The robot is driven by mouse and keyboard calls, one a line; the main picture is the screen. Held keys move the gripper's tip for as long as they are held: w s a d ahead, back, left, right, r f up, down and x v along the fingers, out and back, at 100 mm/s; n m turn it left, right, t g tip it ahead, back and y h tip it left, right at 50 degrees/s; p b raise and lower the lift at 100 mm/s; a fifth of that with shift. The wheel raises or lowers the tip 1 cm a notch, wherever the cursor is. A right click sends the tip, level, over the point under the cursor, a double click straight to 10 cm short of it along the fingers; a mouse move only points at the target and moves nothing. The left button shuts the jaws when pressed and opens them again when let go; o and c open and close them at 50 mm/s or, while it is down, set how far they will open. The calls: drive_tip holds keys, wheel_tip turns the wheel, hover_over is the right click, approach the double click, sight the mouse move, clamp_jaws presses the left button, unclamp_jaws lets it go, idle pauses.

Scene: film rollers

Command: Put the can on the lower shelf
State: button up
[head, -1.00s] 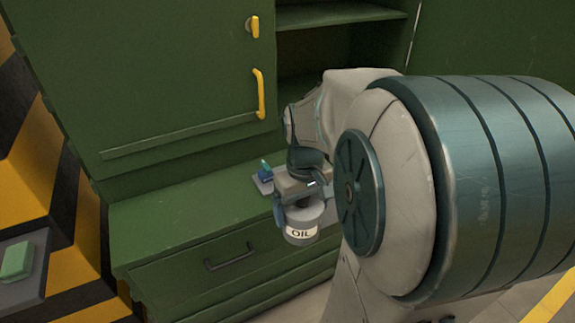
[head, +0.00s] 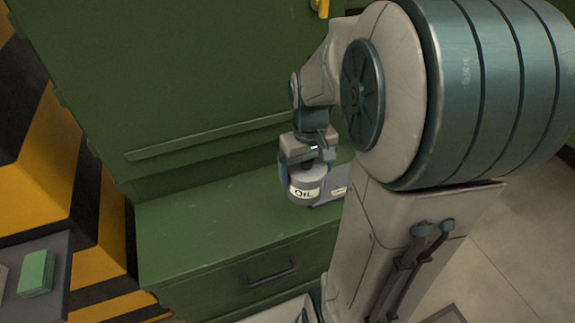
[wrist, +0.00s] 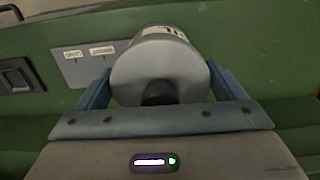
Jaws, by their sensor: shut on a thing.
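The can (head: 305,193) is a grey cylinder with a white label reading OIL. My gripper (head: 302,180) is shut on it from above and holds it roughly upright at the green cabinet's ledge (head: 225,220); I cannot tell whether it touches anything below. In the wrist view the can's grey end (wrist: 158,70) sits between the two blue fingers of my gripper (wrist: 165,88). The lower shelf is not in view now; my arm covers part of the cabinet.
A grey plate with labels (head: 335,187) lies beside the can and also shows in the wrist view (wrist: 88,66). The cabinet has a door (head: 170,80) and a drawer handle (head: 270,272).

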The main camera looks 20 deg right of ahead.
drive_tip(key=shift+w+a+f+p, duration=0.2)
drive_tip(key=shift+w+a+f, duration=0.55)
drive_tip(key=shift+w+f, duration=0.5)
drive_tip(key=shift+w+a+f+p, duration=0.25)
drive_tip(key=shift+w+a+f, duration=0.55)
drive_tip(key=shift+f, duration=0.8)
drive_tip(key=shift+w+a+f+p, duration=0.2)
drive_tip(key=shift+w+a+f, duration=0.5)
drive_tip(key=shift+w+f, duration=0.55)
drive_tip(key=shift+s+f, duration=0.2)
drive_tip(key=shift+f, duration=0.05)
drive_tip(key=shift+f, duration=0.15)
drive_tip(key=o, duration=1.1)
